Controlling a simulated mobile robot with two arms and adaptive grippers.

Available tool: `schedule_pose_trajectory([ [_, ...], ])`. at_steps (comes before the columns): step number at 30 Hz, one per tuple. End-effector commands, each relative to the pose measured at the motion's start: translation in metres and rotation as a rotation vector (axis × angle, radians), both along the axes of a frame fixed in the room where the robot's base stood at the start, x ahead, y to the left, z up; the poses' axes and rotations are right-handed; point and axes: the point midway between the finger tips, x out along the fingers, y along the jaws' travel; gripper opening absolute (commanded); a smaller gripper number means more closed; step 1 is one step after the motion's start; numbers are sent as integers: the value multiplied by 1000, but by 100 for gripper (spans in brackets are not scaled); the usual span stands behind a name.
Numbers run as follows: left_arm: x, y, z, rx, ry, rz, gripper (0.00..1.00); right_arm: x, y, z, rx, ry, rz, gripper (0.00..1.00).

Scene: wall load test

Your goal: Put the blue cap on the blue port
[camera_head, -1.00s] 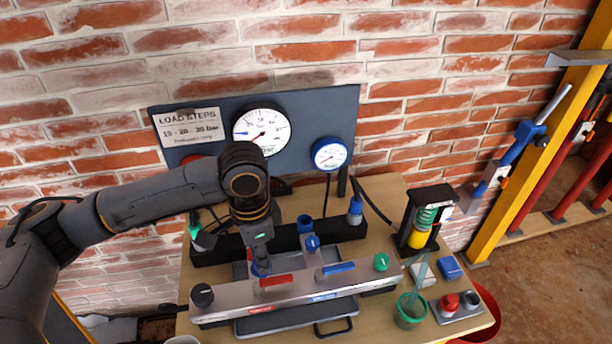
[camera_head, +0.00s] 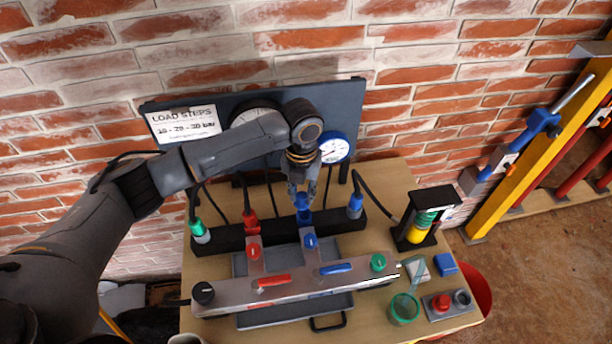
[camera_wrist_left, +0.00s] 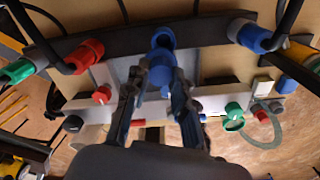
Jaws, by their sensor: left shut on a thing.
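My left gripper (camera_head: 303,196) is shut on the blue cap (camera_head: 302,203) and points down at the black rail behind the manifold. The blue port (camera_head: 304,217) is on that rail, right under the cap. In the left wrist view, the cap (camera_wrist_left: 160,72) sits between the two fingertips (camera_wrist_left: 158,82), and the round blue port (camera_wrist_left: 162,40) shows just beyond it. The cap looks very close to the port; I cannot tell whether they touch. The fingers hide part of the cap. My right gripper is not in view.
The black rail (camera_head: 275,230) also carries red (camera_head: 250,218), green (camera_head: 200,234) and blue (camera_head: 355,206) hose couplings. The silver manifold (camera_head: 300,287) with knobs and levers lies in front. The gauge board (camera_head: 360,110) stands behind.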

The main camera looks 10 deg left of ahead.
Motion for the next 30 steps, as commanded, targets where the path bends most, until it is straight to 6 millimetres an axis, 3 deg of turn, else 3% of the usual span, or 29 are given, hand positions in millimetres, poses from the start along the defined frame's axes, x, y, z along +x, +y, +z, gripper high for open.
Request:
schedule_pose_trajectory([
  [8, 3, -3, -2, -1, 1, -144, 6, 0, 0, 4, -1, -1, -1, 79],
  [24, 3, -3, -33, -1, -1, -147, 6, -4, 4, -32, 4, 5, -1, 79],
  [30, 3, -3, -35, -1, -1, -147, 6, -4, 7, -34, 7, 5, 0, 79],
])
